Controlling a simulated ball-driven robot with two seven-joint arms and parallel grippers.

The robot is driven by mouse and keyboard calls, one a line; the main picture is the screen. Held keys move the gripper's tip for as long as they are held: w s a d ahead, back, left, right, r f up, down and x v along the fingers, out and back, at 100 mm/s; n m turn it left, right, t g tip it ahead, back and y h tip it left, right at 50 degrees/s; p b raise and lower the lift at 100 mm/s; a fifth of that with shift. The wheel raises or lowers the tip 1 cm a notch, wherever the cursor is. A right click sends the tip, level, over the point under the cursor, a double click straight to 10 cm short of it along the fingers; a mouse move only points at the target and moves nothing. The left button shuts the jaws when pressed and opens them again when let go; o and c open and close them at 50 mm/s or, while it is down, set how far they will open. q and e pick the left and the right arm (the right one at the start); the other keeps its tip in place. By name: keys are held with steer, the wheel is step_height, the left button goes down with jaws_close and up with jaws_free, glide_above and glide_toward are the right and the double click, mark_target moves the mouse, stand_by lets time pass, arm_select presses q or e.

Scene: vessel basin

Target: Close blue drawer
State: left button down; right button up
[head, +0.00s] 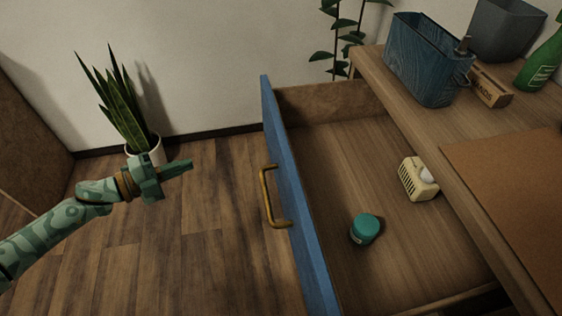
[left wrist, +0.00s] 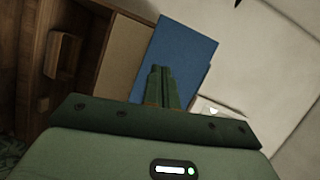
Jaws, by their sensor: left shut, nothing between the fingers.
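The blue drawer (head: 297,215) is pulled out from the wooden desk, with its blue front facing left and a brass handle (head: 268,197) on it. In the left wrist view my gripper fingers (left wrist: 162,88) are together in front of a blue panel (left wrist: 172,62). My right gripper is not in view.
The desk top (head: 400,90) holds a blue container (head: 425,60), a grey bin (head: 503,30), a green bottle (head: 543,62), a wooden block (head: 490,88) and a brown mat (head: 515,180). A potted plant (head: 145,150) stands by the wall. The floor between arm and drawer is clear.

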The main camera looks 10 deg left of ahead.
arm_select(q)
steer(key=s+d+r+m+g+h, duration=0.2)
steer(key=d+r+m+g+h, duration=0.1)
steer(key=d, duration=0.1)
steer(key=m+g+h, duration=0.1)
steer(key=m+g, duration=0.1)
steer(key=m, duration=0.1)
glide_toward(276, 161)
steer(key=b+x, duration=0.2)
steer(key=x, duration=0.4)
steer(key=shift+f, duration=0.2)
steer(key=shift+w+d+r, duration=0.1)
steer(key=shift+w+d, duration=0.1)
steer(key=shift+d, duration=0.15)
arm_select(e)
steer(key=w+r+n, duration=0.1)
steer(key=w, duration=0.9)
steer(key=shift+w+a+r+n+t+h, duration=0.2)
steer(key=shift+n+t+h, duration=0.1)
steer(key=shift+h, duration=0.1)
arm_select(q)
steer(key=shift+d, duration=0.1)
